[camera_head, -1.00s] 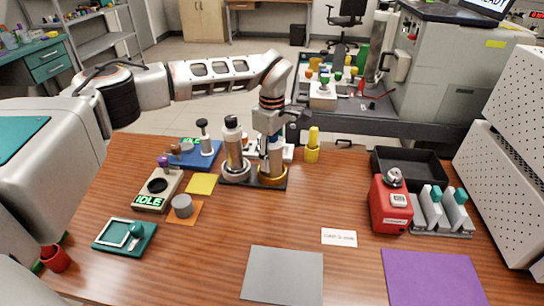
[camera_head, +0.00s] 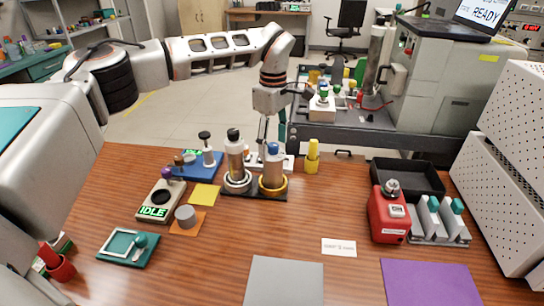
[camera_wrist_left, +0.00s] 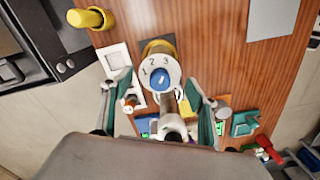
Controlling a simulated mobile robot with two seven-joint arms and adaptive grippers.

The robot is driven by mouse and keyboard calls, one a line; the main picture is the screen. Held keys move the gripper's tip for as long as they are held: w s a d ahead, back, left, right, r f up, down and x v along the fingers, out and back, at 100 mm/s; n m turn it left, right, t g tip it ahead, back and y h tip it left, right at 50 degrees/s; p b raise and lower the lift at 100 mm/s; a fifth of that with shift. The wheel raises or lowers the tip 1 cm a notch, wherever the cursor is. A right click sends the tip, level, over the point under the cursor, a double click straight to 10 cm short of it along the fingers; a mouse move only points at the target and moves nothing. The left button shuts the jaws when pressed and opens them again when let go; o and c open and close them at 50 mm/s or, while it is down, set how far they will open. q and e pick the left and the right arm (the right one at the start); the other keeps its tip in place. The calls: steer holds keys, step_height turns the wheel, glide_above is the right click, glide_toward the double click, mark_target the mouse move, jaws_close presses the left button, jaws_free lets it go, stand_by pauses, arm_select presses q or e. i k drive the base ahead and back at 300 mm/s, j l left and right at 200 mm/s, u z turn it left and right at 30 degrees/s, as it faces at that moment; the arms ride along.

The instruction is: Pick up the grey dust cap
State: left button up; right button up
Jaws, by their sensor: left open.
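The grey dust cap appears to be the short grey cylinder (camera_head: 185,214) on an orange mat (camera_head: 188,230), left of the middle of the table. In the left wrist view it seems to be the round grey piece (camera_wrist_left: 222,113) beyond the right-hand finger. My left gripper (camera_head: 271,137) is open and empty, pointing down near the two metal cylinders, well to the right of and beyond the cap. In the left wrist view, my left gripper (camera_wrist_left: 157,82) has its teal-padded fingers apart, with a blue-knobbed cylinder top (camera_wrist_left: 158,74) marked 1, 2, 3 between them in the picture. My right gripper is not in view.
Two metal cylinders (camera_head: 236,160) stand in rings on a dark base. A box reading IDLE (camera_head: 160,198), a yellow mat (camera_head: 204,195) and a teal tray (camera_head: 108,245) lie around the cap. A red device (camera_head: 388,215) stands right.

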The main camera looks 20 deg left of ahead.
mark_target(185, 215)
steer(key=k, duration=1)
